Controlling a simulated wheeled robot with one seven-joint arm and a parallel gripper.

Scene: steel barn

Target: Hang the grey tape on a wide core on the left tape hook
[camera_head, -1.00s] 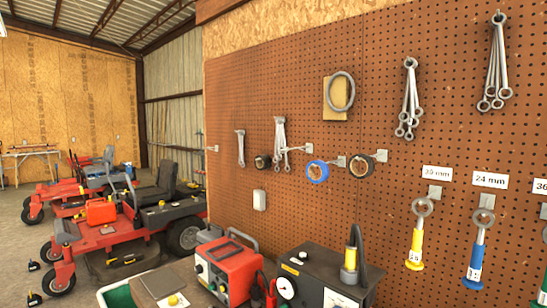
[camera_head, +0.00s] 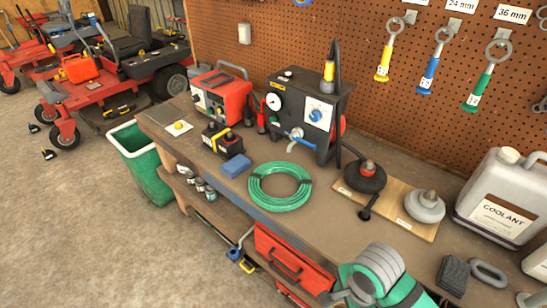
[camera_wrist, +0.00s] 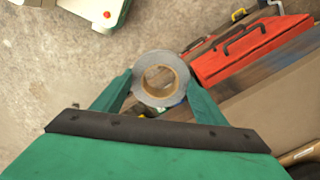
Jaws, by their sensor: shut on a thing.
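My gripper (camera_wrist: 160,82) is shut on the grey tape (camera_wrist: 181,66), a grey roll around a wide tan core. In the wrist view the roll sits between the two green fingers, with its open core facing the camera. The head view shows my green gripper and wrist low at the right, in front of the bench edge; I cannot clearly make out the roll there. The left tape hook is out of view. Only the bottom of a blue tape roll (camera_head: 303,2) shows at the top edge of the head view.
The workbench (camera_head: 225,190) carries a red charger (camera_head: 222,88), a dark tester (camera_head: 300,108), a green hose coil (camera_head: 280,186) and a coolant jug (camera_head: 497,195). A red toolbox (camera_head: 285,262) sits below. Spanners hang on the pegboard (camera_head: 345,45). Open floor (camera_head: 90,230) lies left.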

